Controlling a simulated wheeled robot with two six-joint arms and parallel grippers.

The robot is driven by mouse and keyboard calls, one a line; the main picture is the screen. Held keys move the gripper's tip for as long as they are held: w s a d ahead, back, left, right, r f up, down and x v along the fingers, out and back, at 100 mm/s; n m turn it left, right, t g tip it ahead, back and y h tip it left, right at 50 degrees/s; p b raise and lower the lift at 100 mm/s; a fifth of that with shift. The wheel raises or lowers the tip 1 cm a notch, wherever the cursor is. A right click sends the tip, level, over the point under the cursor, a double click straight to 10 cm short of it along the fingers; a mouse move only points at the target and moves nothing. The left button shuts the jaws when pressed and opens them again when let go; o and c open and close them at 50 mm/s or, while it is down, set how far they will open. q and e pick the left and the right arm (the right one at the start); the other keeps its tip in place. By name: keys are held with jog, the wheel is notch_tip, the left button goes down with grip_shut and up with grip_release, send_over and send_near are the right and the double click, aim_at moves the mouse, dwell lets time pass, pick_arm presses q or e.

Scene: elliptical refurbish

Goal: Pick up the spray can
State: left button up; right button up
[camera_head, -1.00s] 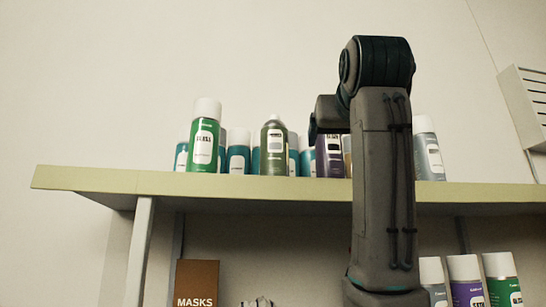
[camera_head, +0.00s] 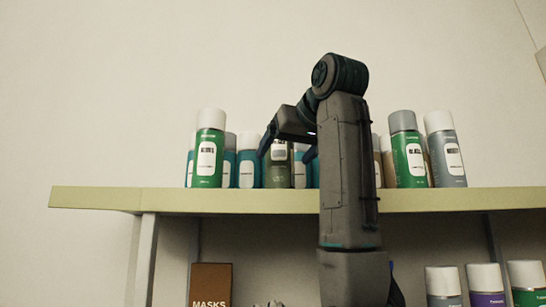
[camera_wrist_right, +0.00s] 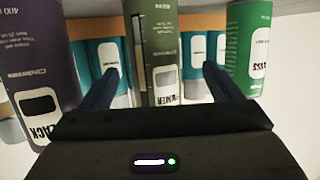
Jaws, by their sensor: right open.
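Several spray cans stand upright on the upper shelf. An olive can (camera_head: 278,172) stands near the middle, and it also shows in the right wrist view (camera_wrist_right: 167,40). My right gripper (camera_head: 289,147) is open in front of it, fingers pointing toward the shelf. In the wrist view the olive can appears between the two fingertips (camera_wrist_right: 160,82), with no clear contact. A green can with a white cap (camera_head: 209,150) stands to its left; a green can with a grey cap (camera_head: 407,150) stands right of my arm. A dark purple can (camera_wrist_right: 35,70) shows beside the fingers in the wrist view.
Teal cans (camera_head: 247,165) stand close behind the front row. The pale yellow-green shelf edge (camera_head: 110,199) runs below the cans. A brown masks box (camera_head: 211,285) and more cans (camera_head: 486,285) sit on the lower level. The shelf's left end is free.

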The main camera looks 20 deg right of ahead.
aim_at(280, 166)
jog(key=shift+w+a+f, duration=0.1)
jog(key=shift+w, duration=0.5)
jog(key=shift+w+f, duration=0.1)
jog(key=shift+w, duration=0.1)
jog(key=w+p, duration=0.1)
jog(key=p, duration=0.2)
jog(key=shift+w+d, duration=0.1)
jog(key=shift+d, duration=0.25)
jog(key=p+x, duration=0.1)
jog(key=x, duration=0.2)
jog(key=shift+a+f+p, duration=0.1)
jog(key=shift+p, duration=0.2)
jog(key=shift+w+f, duration=0.15)
jog(key=shift+s, duration=0.3)
jog(key=c, duration=1.2)
pick_arm(q)
jog(key=r, duration=0.3)
jog(key=s+r, duration=0.1)
jog(key=r, duration=0.1)
jog(key=shift+d, duration=0.25)
pick_arm(e)
jog(key=shift+w, duration=0.1)
